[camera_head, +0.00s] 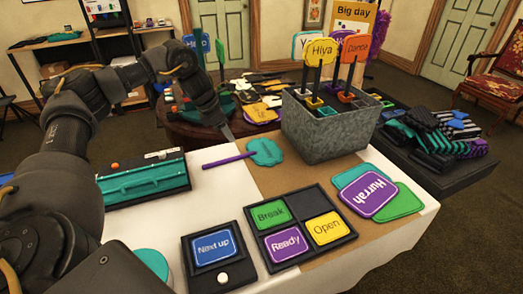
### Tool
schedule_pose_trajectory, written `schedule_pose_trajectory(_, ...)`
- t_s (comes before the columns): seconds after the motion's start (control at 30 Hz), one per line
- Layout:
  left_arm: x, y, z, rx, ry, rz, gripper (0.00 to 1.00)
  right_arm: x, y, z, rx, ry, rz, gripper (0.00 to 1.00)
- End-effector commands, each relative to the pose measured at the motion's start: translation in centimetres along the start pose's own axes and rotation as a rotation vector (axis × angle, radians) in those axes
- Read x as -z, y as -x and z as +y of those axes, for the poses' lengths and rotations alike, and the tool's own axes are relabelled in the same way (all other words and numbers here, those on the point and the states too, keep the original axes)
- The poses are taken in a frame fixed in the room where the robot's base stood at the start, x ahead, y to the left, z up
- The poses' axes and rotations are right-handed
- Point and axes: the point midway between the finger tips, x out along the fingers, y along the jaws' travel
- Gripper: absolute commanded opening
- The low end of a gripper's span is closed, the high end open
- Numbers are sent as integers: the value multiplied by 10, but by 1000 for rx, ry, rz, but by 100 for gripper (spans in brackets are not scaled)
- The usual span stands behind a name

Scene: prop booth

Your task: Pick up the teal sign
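A teal sign (265,152) with a blob-shaped head lies flat on the table, with its purple stick (228,160) pointing left. Faint lettering on the head is too small to read. My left gripper (226,130) points down just behind and above the stick, to the left of the sign's head, and looks apart from it. Its fingers are seen edge-on, so their opening is unclear. I see nothing held in it. My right gripper is not in view.
In front are a tray (324,253) with word cards and a "Next up" board (214,252).

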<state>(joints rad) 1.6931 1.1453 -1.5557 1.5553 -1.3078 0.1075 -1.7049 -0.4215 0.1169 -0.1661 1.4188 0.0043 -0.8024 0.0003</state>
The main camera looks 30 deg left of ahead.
Motion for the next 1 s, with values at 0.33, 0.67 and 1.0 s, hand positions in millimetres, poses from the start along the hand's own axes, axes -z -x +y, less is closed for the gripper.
schedule_pose_trajectory(0.33,2,-48,0,0,3,3,40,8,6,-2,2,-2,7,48)
schedule_pose_trajectory(0.67,1,-64,-1,1,0,3,40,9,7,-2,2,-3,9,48)
schedule_pose_trajectory(1.0,0,-105,-1,0,2,2,40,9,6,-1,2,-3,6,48)
